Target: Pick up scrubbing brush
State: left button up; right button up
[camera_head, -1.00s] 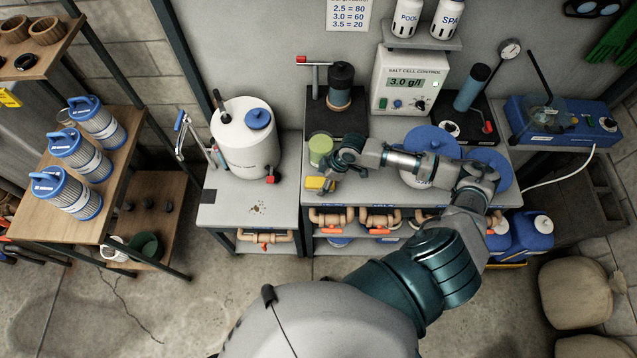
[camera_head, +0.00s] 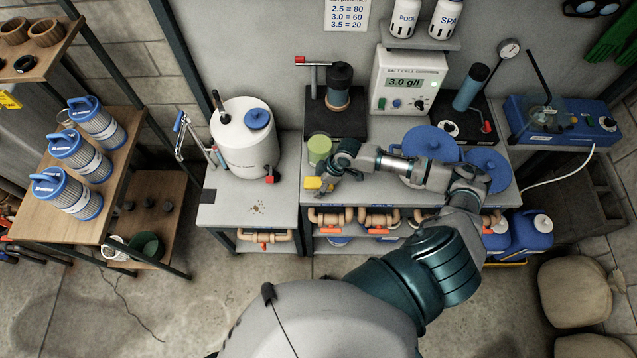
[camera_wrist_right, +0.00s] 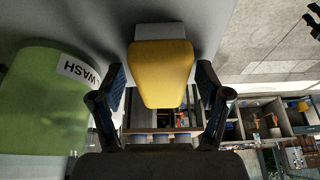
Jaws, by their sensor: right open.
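The scrubbing brush, a small yellow piece with a pale grey part, shows at the front left of the bench in the head view (camera_head: 313,183). In the right wrist view the brush (camera_wrist_right: 162,75) is large and central, its rounded yellow end towards me. My right gripper (camera_head: 325,184) is at the brush's right side in the head view. In the wrist view the fingers of my right gripper (camera_wrist_right: 160,84) are apart, one on each side of the brush. Visible gaps separate them from its yellow sides. My left gripper is not in view.
A green cup labelled WASH (camera_wrist_right: 45,100) stands close to the left finger; it also shows in the head view (camera_head: 319,148). Behind are a black stand (camera_head: 337,122) and blue round lids (camera_head: 432,143). A white tank (camera_head: 243,137) stands left. The bench's front edge is close.

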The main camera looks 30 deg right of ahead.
aim_at(317, 180)
jog(key=shift+d+f, duration=0.1)
jog(key=shift+d, duration=0.2)
jog(key=c, duration=0.4)
jog(key=shift+a, duration=0.1)
jog(key=c, duration=0.4)
jog(key=shift+a, duration=0.2)
jog(key=c, duration=0.4)
jog(key=shift+a, duration=0.2)
jog(key=shift+c, duration=0.4)
jog(key=shift+a, duration=0.2)
jog(key=shift+d+r, duration=0.1)
jog(key=shift+r, duration=0.1)
jog(key=shift+d+r+b, duration=0.1)
jog(key=shift+d+b, duration=0.1)
jog(key=shift+b, duration=0.15)
jog(key=r, duration=0.3)
jog(key=shift+d+r, duration=0.15)
jog(key=shift+d, duration=0.2)
pick_arm(q)
jog(key=f+b, duration=0.1)
jog(key=d+f+b, duration=0.1)
jog(key=shift+f, duration=0.35)
pick_arm(e)
jog(key=s+a+r, duration=0.1)
jog(key=s+a, duration=0.2)
jog(key=a, duration=0.4)
jog(key=s+a, duration=0.3)
jog(key=a, duration=0.5)
jog(key=shift+s+r, duration=0.4)
